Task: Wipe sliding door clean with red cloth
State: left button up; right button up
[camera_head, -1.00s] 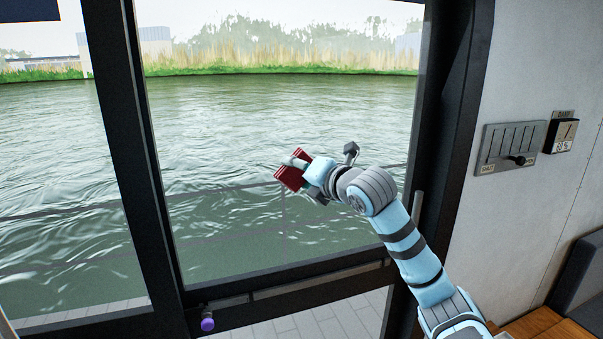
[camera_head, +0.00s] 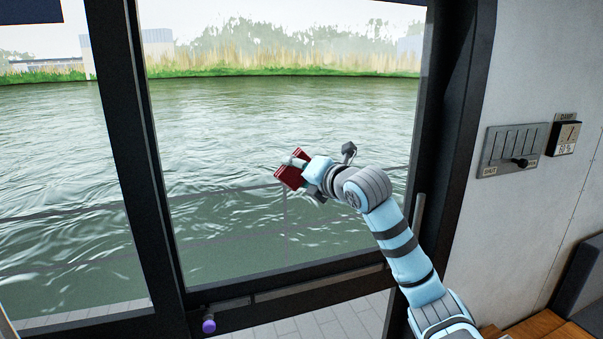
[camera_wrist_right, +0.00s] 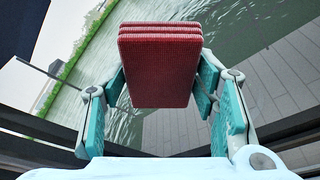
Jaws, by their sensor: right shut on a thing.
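The red cloth (camera_head: 291,170) is a folded, thick dark-red pad. My right gripper (camera_head: 304,168) is shut on it, in front of the glass pane of the sliding door (camera_head: 270,120). In the right wrist view the cloth (camera_wrist_right: 160,65) sits between the two teal fingers of the gripper (camera_wrist_right: 160,92), its folded layers facing up. Whether the cloth touches the glass cannot be told. The door has a dark frame, and its glass shows water and reeds outside. No distinct dirt mark can be made out on the glass. My left gripper is not in view.
A dark upright post (camera_head: 138,170) stands left of the pane. A purple-ended knob (camera_head: 208,325) is below the door's lower rail. A vertical grey handle (camera_head: 418,215) is at the right frame. A slider panel (camera_head: 512,150) is on the right wall.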

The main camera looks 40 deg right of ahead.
jog(key=shift+d, duration=0.1)
jog(key=s+d, duration=0.1)
jog(key=d, duration=0.3)
jog(key=shift+w+a+r, duration=0.1)
jog(key=shift+w+a, duration=0.1)
jog(key=shift+a, duration=0.5)
jog(key=shift+w+a+f, duration=0.1)
jog(key=shift+w+a, duration=0.1)
jog(key=shift+a, duration=0.5)
jog(key=shift+w+a+r, duration=0.1)
jog(key=shift+w+a, duration=0.1)
jog(key=shift+a, duration=0.5)
jog(key=s, duration=0.1)
jog(key=s+a+b, duration=0.1)
jog(key=s, duration=0.3)
jog(key=shift+a+f+b, duration=0.2)
jog(key=shift+a+b, duration=0.1)
jog(key=shift+s+a+r, duration=0.15)
jog(key=shift+s, duration=0.15)
